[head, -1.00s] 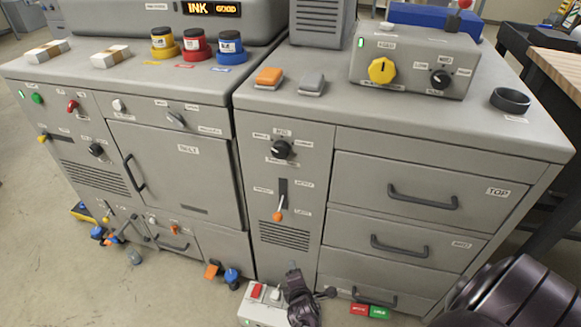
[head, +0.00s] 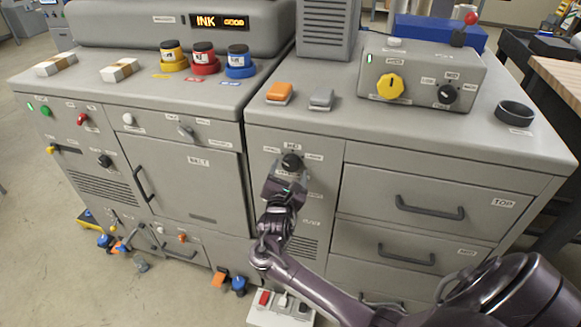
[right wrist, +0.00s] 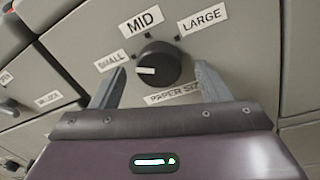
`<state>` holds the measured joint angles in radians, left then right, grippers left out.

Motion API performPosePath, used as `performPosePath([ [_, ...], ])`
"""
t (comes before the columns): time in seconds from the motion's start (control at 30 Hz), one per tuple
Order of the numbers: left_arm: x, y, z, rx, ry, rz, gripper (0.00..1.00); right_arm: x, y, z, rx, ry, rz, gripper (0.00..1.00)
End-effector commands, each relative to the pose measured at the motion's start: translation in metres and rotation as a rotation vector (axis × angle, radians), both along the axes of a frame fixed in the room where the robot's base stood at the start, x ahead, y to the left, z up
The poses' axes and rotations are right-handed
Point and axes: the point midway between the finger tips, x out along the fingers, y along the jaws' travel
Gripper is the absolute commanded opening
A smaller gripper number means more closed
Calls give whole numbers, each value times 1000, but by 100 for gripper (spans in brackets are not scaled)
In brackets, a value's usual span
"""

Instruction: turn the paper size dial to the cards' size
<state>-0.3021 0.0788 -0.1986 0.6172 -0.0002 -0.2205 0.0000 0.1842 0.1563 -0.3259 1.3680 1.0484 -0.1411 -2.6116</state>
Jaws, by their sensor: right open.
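The paper size dial (head: 291,161) is a round black knob on the front of the right grey cabinet. In the right wrist view the dial (right wrist: 160,64) has labels SMALL at its left, MID above and LARGE at its right. Its white mark points left, towards the SMALL side. My right gripper (head: 287,178) is in front of the dial from below. Its fingers (right wrist: 158,74) are open, one on each side of the knob, with gaps between them and it. The left gripper is not in view.
Two banded stacks (head: 120,69) lie on the left cabinet top, near yellow, red and blue ink pots (head: 204,60). A control box with a yellow knob (head: 390,86) stands above the drawers. A small switch box (head: 278,309) is on the floor below my arm.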

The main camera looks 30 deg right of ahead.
Motion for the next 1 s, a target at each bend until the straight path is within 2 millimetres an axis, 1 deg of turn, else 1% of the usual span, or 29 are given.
performPosePath([
  [0.03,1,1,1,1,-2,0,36,6,-5,1,-1,-1,0,70],
  [0.2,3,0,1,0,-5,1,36,15,-14,0,1,0,1,70],
  [0.47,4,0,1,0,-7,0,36,17,-16,-1,2,0,2,70],
  [0.5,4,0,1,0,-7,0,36,17,-16,-1,2,0,2,69],
  [0.83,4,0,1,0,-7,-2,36,16,-15,-1,2,0,2,26],
  [1.0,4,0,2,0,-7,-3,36,16,-15,-1,8,-5,2,25],
])
